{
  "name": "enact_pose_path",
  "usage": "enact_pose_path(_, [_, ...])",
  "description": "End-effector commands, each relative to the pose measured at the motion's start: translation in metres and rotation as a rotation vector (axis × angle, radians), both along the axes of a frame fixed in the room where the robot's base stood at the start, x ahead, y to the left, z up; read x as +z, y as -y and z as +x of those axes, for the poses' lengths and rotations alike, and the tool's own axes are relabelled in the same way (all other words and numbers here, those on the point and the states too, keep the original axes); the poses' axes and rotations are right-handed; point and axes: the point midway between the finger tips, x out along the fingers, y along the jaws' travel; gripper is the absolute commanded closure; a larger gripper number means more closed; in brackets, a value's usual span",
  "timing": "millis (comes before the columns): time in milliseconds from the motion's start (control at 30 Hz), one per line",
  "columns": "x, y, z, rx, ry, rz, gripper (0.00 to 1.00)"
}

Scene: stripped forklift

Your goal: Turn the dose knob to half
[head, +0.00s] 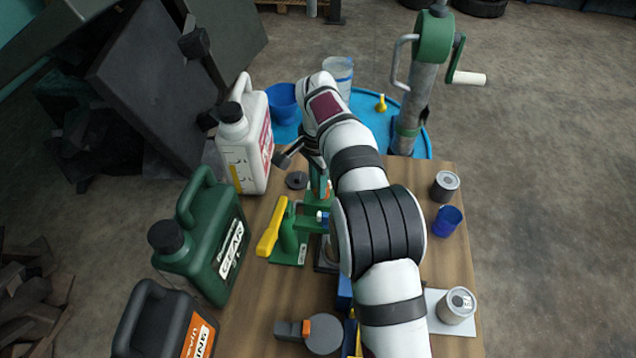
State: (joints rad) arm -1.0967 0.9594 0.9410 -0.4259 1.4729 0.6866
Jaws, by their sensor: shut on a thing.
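A green dispenser (292,236) with a yellow lever (272,228) stands on the wooden bench, left of my arm. My gripper (319,178) points down at the far end of the dispenser, its jaws shut around a small part at the top of a green post. That part looks to be the dose knob, but the jaws and my wrist cover it. The knob's markings and its angle cannot be read in the head view. My forearm hides the right side of the dispenser.
A white jug (245,140), a green gear-oil can (205,235) and a black can (160,325) line the left edge. A grey can (445,187), a blue cup (447,220) and another can (456,306) stand right. Behind is a blue drum (378,112) with a hand pump (433,40).

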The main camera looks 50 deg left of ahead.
Motion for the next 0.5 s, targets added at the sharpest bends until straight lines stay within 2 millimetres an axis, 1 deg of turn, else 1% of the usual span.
enact_pose_path(233, [0.0008,-0.0005,0.0001,-0.001,0.0,0.002,1.0])
enact_pose_path(267, [0.0008,-0.0004,0.0001,-0.001,0.0,0.002,0.8])
enact_pose_path(300, [0.0007,-0.0004,0.0001,-0.001,0.0,0.002,0.72])
enact_pose_path(400, [0.0005,-0.0003,0.0001,0.0,0.0,0.002,0.55])
enact_pose_path(500, [0.0003,-0.0002,0.0001,0.0,0.0,0.001,0.55])
